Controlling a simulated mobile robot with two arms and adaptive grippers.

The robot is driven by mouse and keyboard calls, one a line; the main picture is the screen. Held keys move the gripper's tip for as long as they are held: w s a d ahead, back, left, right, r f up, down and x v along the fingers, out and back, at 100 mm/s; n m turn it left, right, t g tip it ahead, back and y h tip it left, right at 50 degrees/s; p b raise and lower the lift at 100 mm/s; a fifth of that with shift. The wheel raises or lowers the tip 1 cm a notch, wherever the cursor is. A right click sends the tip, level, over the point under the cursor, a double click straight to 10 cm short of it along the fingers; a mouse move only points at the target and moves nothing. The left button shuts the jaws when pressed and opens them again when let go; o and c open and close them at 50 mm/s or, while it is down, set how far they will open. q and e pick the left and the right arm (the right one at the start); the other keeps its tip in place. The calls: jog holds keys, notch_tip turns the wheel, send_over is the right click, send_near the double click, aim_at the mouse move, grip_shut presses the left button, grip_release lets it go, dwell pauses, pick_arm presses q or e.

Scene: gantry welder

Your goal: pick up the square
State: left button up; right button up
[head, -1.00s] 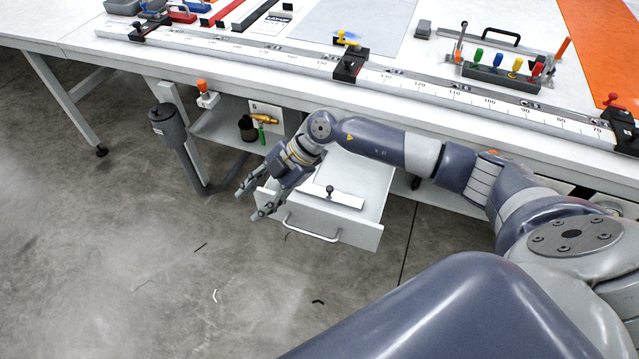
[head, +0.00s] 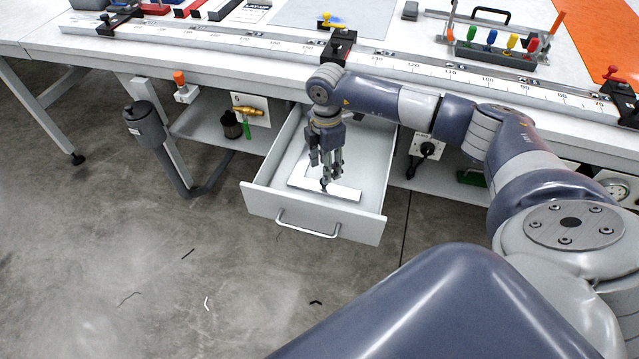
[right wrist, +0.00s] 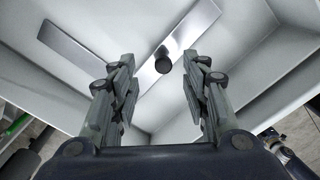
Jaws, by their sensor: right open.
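The square (head: 345,192) is a flat, pale metal L-shape lying in the open drawer (head: 262,203). In the right wrist view the square (right wrist: 80,54) shows two arms meeting at an angle, with a dark knob (right wrist: 163,62) standing up from one arm. My right gripper (head: 327,178) points down into the drawer, above the square, and hides part of it and its knob in the head view. In the right wrist view its open fingers (right wrist: 160,78) stand on either side of the knob's line, with nothing between them gripped. My left gripper is not in view.
The drawer walls surround my right gripper closely, with the handle (head: 306,230) at the front. The workbench edge (head: 215,52) runs above and behind. A shelf (head: 205,128) with a brass torch (head: 250,111) is left of the drawer. The floor in front is clear except small scraps.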

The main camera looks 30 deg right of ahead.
jog(key=f+b, duration=0.2)
jog(key=f, duration=0.1)
jog(key=f+b, duration=0.1)
jog(key=shift+s+a+f+b, duration=0.2)
jog(key=shift+a+f+b, duration=0.05)
jog(key=shift+f+b, duration=0.35)
jog(key=shift+f, duration=0.1)
jog(key=shift+r, duration=0.1)
grip_shut()
